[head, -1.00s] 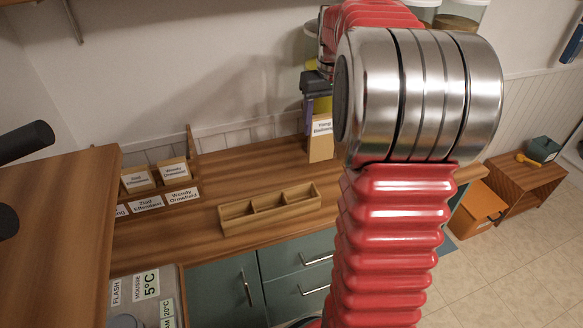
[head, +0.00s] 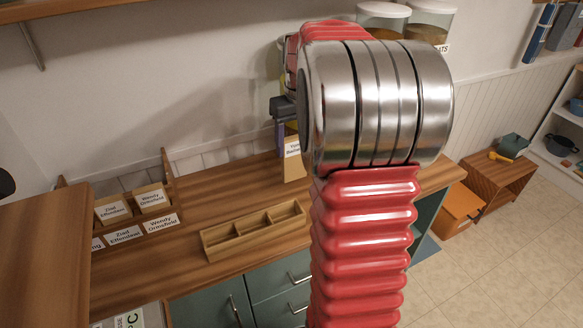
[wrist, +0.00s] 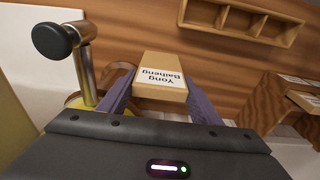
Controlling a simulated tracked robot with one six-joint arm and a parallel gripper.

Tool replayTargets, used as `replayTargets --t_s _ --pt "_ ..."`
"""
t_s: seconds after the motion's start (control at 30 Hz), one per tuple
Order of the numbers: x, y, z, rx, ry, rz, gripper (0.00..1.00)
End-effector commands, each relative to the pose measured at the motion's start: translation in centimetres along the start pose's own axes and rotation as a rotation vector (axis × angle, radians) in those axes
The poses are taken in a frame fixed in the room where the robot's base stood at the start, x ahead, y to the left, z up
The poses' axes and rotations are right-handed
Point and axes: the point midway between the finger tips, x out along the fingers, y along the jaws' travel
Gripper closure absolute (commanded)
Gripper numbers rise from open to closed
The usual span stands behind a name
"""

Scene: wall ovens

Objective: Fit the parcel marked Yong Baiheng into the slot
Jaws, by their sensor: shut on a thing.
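The parcel marked Yong Baiheng (head: 292,167) is a tan block with a white label, upright at the back of the counter. My gripper (wrist: 160,97) is shut on it, with purple fingers at its two sides in the wrist view; the parcel's labelled face (wrist: 162,73) shows there. In the head view I cannot tell whether its base touches the counter. A wooden rack (head: 168,178) stands at the left. It holds parcels marked Ziad Eftoniean (head: 112,208) and Wendy Ormsfield (head: 151,198) above matching front labels. A third front label (head: 97,243), ending in "ng", is partly hidden.
An empty three-part wooden tray (head: 253,232) lies between the rack and the parcel. A wooden cabinet top (head: 45,270) covers the rack's left end. In the wrist view a metal post with a black knob (wrist: 55,40) stands close left of my gripper.

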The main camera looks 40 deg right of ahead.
Motion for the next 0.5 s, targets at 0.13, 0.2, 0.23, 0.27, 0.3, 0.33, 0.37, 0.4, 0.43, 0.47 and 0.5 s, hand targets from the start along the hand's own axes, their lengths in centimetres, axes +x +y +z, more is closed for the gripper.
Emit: replayTargets --t_s 0.13,0.2,0.23,0.27,0.3,0.33,0.37,0.4,0.43,0.47,0.5 --pt "2.1 0.1 0.3 0.001 -0.001 0.000 0.82" --pt "2.5 0.1 0.3 0.002 0.000 0.000 0.82" --pt "2.6 0.1 0.3 0.002 0.001 0.000 0.82" --pt "2.7 0.1 0.3 0.002 0.001 0.001 0.82" --pt "2.7 0.1 0.3 0.002 0.002 0.001 0.82" --pt "2.6 0.1 0.3 0.002 0.002 0.001 0.82" --pt "2.6 0.1 0.3 0.002 0.002 0.001 0.82" --pt "2.6 0.1 0.3 0.002 0.002 0.001 0.82" --pt "2.6 0.1 0.3 0.002 0.001 0.001 0.82" --pt "2.6 0.1 0.3 0.003 0.001 0.001 0.82" --pt "2.6 0.2 0.3 0.003 0.001 0.001 0.82"
